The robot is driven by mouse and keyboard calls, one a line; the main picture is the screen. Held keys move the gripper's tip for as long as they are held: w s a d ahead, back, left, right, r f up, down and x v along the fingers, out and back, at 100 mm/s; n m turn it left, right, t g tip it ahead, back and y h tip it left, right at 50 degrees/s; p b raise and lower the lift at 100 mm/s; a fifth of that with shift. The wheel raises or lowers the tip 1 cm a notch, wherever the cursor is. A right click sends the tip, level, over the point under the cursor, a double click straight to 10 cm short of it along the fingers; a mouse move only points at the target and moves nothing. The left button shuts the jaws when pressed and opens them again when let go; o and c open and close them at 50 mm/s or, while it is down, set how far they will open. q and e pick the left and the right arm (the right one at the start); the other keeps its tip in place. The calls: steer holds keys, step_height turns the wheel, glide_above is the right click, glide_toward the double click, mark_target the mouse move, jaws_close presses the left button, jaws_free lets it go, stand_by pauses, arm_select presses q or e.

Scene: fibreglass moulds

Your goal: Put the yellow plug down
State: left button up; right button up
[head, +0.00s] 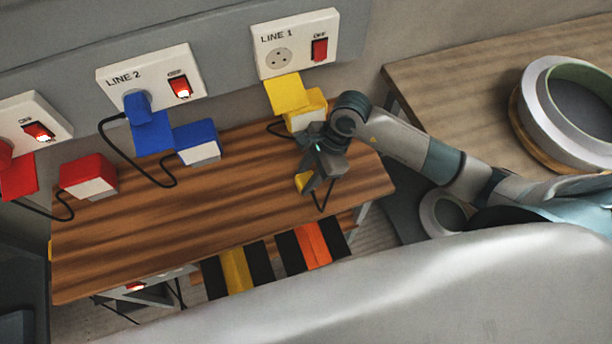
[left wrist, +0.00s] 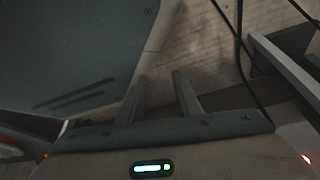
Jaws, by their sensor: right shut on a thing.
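The yellow plug (head: 302,181) is small in the head view and partly hidden by my right gripper (head: 315,182). The right gripper is shut on it, over the right part of the wooden bench (head: 200,215). A black cable hangs by the jaws. I cannot tell whether the plug touches the bench top. The LINE 1 socket (head: 279,58) is empty, and its red switch (head: 319,49) looks unlit. My left gripper (left wrist: 160,78) shows only in the left wrist view, its two fingers apart with nothing between them.
A yellow tag (head: 285,93) and yellow box (head: 308,108) are below LINE 1. A blue plug (head: 138,105) sits in LINE 2, with a blue box (head: 197,141) nearby. A red box (head: 88,176) stands left. The bench's middle is clear. A round mould (head: 545,110) is at right.

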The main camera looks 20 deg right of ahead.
arm_select(q)
steer(key=shift+w+d, duration=0.1)
steer(key=shift+w, duration=0.05)
arm_select(e)
steer(key=shift+f, duration=0.1)
steer(key=o, duration=1.2)
steer(key=shift+c, duration=0.2)
arm_select(q)
steer(key=shift+w+d+r, duration=0.15)
steer(key=shift+w, duration=0.2)
steer(key=shift+s, duration=0.2)
